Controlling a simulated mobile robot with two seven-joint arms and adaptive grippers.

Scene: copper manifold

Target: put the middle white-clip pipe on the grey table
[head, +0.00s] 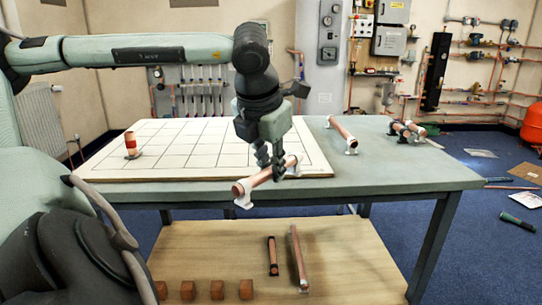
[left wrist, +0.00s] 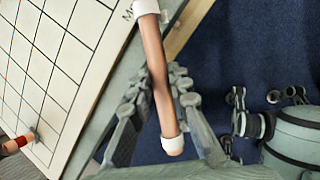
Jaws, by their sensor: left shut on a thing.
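My left gripper (head: 276,168) points down and is shut on a copper pipe (head: 262,178) with a white clip near each end. The pipe is tilted across the table's front side, near the board's front right corner. In the left wrist view the pipe (left wrist: 157,85) lies between the fingers (left wrist: 162,100), its lower end seen against the blue floor. A gap under it is hard to judge.
A white gridded board (head: 180,150) covers the table's left part; a short red-banded copper piece (head: 131,148) stands on it. More short pipes (head: 407,130) lie at the far right. The wooden lower shelf (head: 345,265) holds two pipes and several copper blocks (head: 217,290).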

